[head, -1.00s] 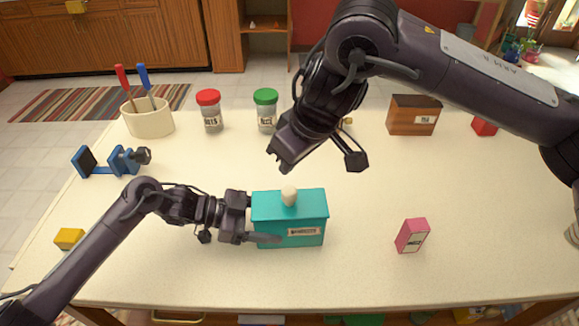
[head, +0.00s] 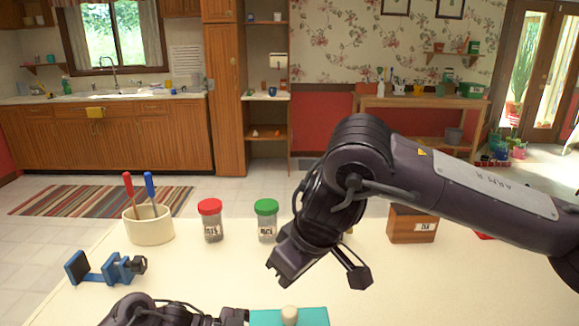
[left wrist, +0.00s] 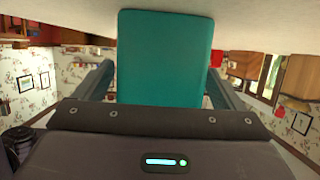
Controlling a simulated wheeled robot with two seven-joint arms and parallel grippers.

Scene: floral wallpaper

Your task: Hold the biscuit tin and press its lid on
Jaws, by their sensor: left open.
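The teal biscuit tin (left wrist: 165,55) is between the two fingers of my left gripper (left wrist: 160,70) in the left wrist view. Those fingers are open, one on each side, with a narrow gap visible. In the head view only the teal lid (head: 313,316) with its cream knob (head: 289,314) shows at the bottom edge; the tin's body is cut off. I cannot tell how firmly the lid sits. My right gripper (head: 279,271) hangs above the table, behind the lid and clear of it.
A cream pot with red and blue handled tools (head: 148,226), a red-lidded jar (head: 210,222), a green-lidded jar (head: 266,222) and a brown wooden box (head: 411,226) line the table's back. A blue clamp-like object (head: 105,269) stands at left. The table (head: 440,285) is clear at right.

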